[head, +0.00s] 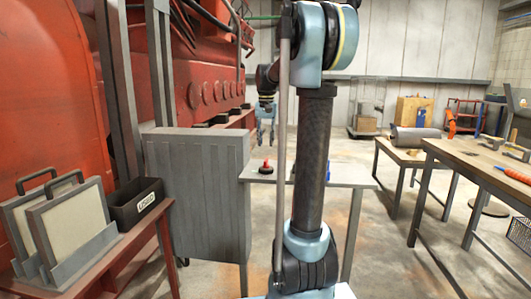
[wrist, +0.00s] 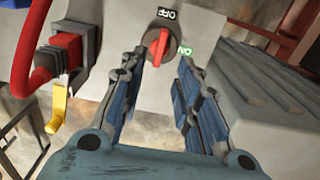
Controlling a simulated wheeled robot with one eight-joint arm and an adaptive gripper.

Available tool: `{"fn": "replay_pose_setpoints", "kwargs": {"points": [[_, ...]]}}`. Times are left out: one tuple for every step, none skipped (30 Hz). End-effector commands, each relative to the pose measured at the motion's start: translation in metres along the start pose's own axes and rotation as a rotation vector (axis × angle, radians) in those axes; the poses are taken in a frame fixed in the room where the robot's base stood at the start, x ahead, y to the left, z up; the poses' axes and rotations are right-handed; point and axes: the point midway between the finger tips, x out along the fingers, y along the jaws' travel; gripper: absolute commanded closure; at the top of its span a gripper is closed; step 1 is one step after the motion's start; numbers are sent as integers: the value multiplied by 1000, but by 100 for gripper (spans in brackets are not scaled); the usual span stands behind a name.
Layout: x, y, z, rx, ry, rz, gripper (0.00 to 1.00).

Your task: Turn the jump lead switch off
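The jump lead switch is a red rotary knob (wrist: 158,42) on a light grey panel in the wrist view. A black OFF label (wrist: 166,12) sits above it, and a green-lettered ON label (wrist: 184,50) sits to its right. The knob's grip runs nearly up and down in the picture; I cannot tell which end is its pointer. My gripper (wrist: 161,64) is open, its blue-padded fingers apart on either side of the knob's lower part. I cannot tell whether they touch it. In the head view my gripper (head: 266,132) hangs above a small red item (head: 265,167) on a grey top.
A red plug with a thick cable (wrist: 62,55) and a yellow lever (wrist: 58,108) lie left of the knob. A ribbed grey block (wrist: 265,75) is close on the right. A grey cabinet (head: 198,190) and wooden workbench (head: 475,160) flank the head view; floor shows between.

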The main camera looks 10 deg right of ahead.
Motion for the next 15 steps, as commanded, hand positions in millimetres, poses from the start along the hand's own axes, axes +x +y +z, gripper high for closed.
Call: {"fn": "replay_pose_setpoints", "kwargs": {"points": [[-8,0,0,0,0,0,70],[-12,0,0,0,0,0,70],[-17,0,0,0,0,0,70],[-20,0,0,0,0,0,70],[-23,0,0,0,-1,0,70],[-26,0,0,0,-1,0,70],[-28,0,0,0,-1,0,70],[-30,0,0,0,-1,0,70],[-32,0,0,0,-1,0,70],[-32,0,0,0,-1,0,70],[-33,0,0,0,-1,0,70],[-34,0,0,0,-1,0,70],[-34,0,0,0,-1,0,70],[-34,0,0,0,-1,0,70],[-34,0,0,0,-1,0,70]]}}
